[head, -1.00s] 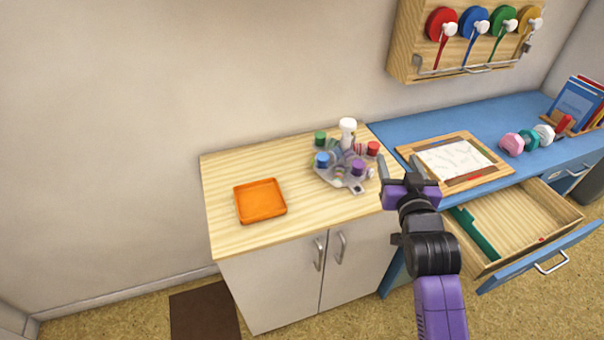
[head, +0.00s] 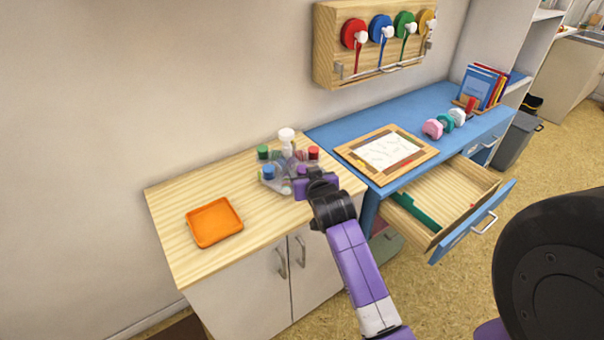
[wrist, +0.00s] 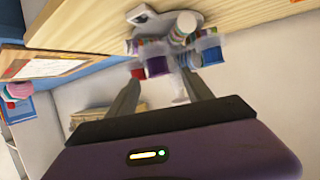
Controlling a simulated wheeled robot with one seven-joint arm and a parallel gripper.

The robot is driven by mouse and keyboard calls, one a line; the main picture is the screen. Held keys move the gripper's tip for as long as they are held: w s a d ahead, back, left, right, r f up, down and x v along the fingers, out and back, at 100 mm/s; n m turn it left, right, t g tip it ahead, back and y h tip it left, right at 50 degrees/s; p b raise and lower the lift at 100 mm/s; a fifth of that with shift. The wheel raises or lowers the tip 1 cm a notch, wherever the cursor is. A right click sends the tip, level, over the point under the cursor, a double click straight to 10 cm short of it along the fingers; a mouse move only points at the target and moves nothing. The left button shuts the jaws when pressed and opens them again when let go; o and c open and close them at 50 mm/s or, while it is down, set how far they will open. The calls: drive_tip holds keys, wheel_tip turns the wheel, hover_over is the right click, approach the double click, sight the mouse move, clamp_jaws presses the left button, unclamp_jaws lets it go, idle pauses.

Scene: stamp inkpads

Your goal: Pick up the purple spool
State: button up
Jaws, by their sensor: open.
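In the wrist view, which is tilted nearly upside down, the purple spool (wrist: 157,66) stands on the grey holder beyond my gripper (wrist: 160,84). My jaws are open with nothing between them. The spool shows in the gap, nearer the left finger, and looks apart from the fingers. In the head view my gripper (head: 297,177) reaches over the right front of the grey holder (head: 273,186) and hides most or all of the purple spool. On the holder are a blue spool (head: 269,173), a green spool (head: 263,152), a red spool (head: 313,153) and a white-topped post (head: 286,136).
An orange tray (head: 214,222) lies left on the wooden counter (head: 180,195). To the right, a framed paper board (head: 386,153) lies on the blue desk (head: 330,132), above an open drawer (head: 455,195). A wall rack (head: 325,50) hangs behind.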

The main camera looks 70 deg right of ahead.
drive_tip(key=shift+x, duration=1.2)
clamp_jaws()
drive_tip(key=shift+r, duration=0.15)
